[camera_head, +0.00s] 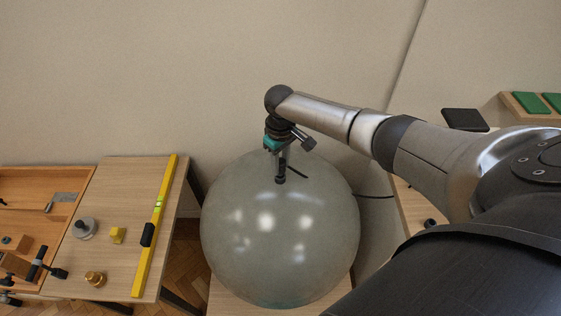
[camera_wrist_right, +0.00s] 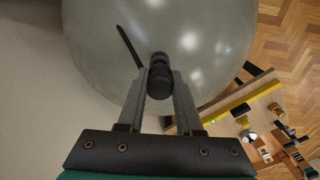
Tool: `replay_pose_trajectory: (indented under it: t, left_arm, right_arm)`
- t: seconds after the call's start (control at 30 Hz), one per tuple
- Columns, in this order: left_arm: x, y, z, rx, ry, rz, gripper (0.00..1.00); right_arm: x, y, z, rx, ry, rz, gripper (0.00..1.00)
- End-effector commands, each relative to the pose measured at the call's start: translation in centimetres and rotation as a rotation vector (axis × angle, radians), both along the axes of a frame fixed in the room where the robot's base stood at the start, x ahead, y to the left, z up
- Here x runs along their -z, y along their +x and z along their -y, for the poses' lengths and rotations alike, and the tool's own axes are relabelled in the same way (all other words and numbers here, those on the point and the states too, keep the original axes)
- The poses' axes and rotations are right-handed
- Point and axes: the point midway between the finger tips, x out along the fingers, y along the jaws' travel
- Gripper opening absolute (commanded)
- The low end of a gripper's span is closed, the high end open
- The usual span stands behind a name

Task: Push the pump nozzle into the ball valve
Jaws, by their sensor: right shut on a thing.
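A large, grey-green, shiny ball (camera_head: 235,255) stands in the middle of the head view and fills the top of the right wrist view (camera_wrist_right: 200,60). My right gripper (camera_head: 281,168) points down over the upper part of the ball. It is shut on the dark pump nozzle (camera_wrist_right: 160,76), a black ribbed piece between its fingertips; its dark end also shows in the head view (camera_head: 280,179). A thin dark strip (camera_wrist_right: 128,45) runs from near the nozzle across the ball. The ball valve cannot be made out, and I cannot tell whether the nozzle touches the ball. My left gripper is out of view.
A dark cable (camera_head: 375,197) shows right of the ball. A wall stands close behind.

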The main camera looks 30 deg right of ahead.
Motion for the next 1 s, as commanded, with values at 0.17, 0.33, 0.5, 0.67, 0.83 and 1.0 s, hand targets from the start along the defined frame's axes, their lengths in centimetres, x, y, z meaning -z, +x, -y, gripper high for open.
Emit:
replay_pose_trajectory:
  t: [0.17, 0.33, 0.5, 0.67, 0.83, 1.0]
  left_arm:
    - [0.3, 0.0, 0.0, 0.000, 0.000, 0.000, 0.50]
    - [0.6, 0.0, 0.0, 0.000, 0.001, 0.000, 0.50]
    - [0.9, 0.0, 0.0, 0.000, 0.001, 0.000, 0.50]
    - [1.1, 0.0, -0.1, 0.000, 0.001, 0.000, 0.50]
    - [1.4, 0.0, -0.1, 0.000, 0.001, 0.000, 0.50]
    - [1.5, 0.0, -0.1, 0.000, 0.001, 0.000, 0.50]
  right_arm:
    - [0.5, 0.0, 0.0, 0.000, 0.000, 0.000, 0.00]
    - [0.9, 0.0, 0.0, 0.000, 0.000, 0.001, 0.00]
    - [1.4, 0.0, 0.0, 0.001, 0.000, 0.001, 0.00]
    - [1.8, 0.0, 0.0, 0.001, 0.000, 0.001, 0.00]
    - [2.2, 0.0, 0.0, 0.000, 0.000, 0.001, 0.00]
    - [2.4, 0.0, 0.0, 0.000, 0.000, 0.001, 0.40]
